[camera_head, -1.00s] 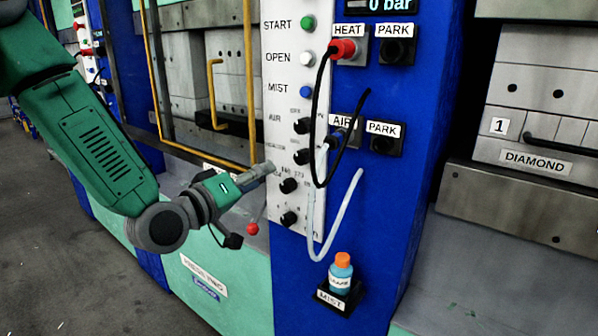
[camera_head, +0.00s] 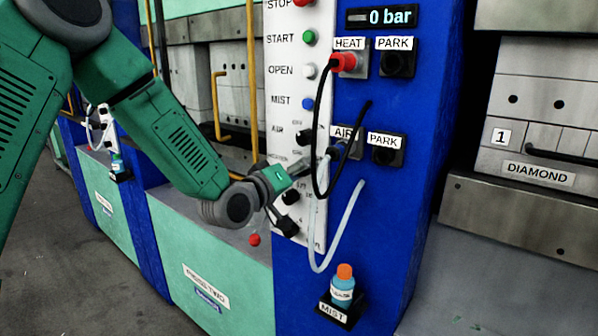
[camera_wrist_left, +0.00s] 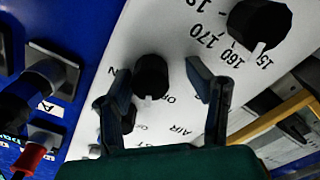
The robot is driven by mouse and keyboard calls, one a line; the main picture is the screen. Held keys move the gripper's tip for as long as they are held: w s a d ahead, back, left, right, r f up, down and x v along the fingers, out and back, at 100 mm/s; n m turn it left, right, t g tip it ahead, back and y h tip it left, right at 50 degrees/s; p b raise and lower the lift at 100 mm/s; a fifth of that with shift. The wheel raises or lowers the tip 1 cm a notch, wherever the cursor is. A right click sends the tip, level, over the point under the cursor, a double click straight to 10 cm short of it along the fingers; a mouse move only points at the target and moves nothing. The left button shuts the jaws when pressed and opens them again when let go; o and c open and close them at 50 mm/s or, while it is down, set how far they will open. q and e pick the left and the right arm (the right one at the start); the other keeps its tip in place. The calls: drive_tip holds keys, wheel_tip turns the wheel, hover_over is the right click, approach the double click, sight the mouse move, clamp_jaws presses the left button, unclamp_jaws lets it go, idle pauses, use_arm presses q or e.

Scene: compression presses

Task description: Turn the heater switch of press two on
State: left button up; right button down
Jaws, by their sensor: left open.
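The panel of press two (camera_head: 283,85) is a white strip on a blue column, with buttons above and black knobs below. My left gripper (camera_head: 308,168) is at the lower part of this panel. In the left wrist view its two dark fingers (camera_wrist_left: 163,88) stand open on either side of a black knob (camera_wrist_left: 151,72), which appears to be the heater switch. Its white mark points down in that view, near partly readable OFF lettering. Contact with the fingers cannot be made out. In the head view the gripper hides this knob. My right gripper is out of view.
A black hose from the red HEAT plug (camera_head: 343,62) and a pale hose (camera_head: 345,225) hang beside the gripper. A temperature dial (camera_wrist_left: 260,25) is close by. A blue bottle (camera_head: 342,288) stands below. A yellow rail (camera_head: 251,80) runs left of the panel.

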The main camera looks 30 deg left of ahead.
use_arm(q)
drive_tip(key=shift+d+r, duration=0.15)
drive_tip(key=shift+d, duration=0.25)
drive_tip(key=c, duration=0.4)
drive_tip(key=shift+d+r, duration=0.1)
drive_tip(key=shift+d, duration=0.25)
clamp_jaws()
drive_tip(key=shift+a, duration=0.45)
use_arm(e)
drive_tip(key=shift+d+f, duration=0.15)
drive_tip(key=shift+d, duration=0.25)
use_arm(q)
drive_tip(key=shift+d+m, duration=0.1)
drive_tip(key=shift+m, duration=0.2)
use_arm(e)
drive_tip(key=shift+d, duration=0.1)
use_arm(q)
drive_tip(key=m+b, duration=0.1)
drive_tip(key=m, duration=0.4)
drive_tip(key=m+b, duration=0.2)
drive_tip(key=m, duration=0.4)
drive_tip(key=shift+r, duration=0.15)
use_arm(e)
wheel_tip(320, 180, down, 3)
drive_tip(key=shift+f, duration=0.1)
use_arm(q)
drive_tip(key=shift+m, duration=0.3)
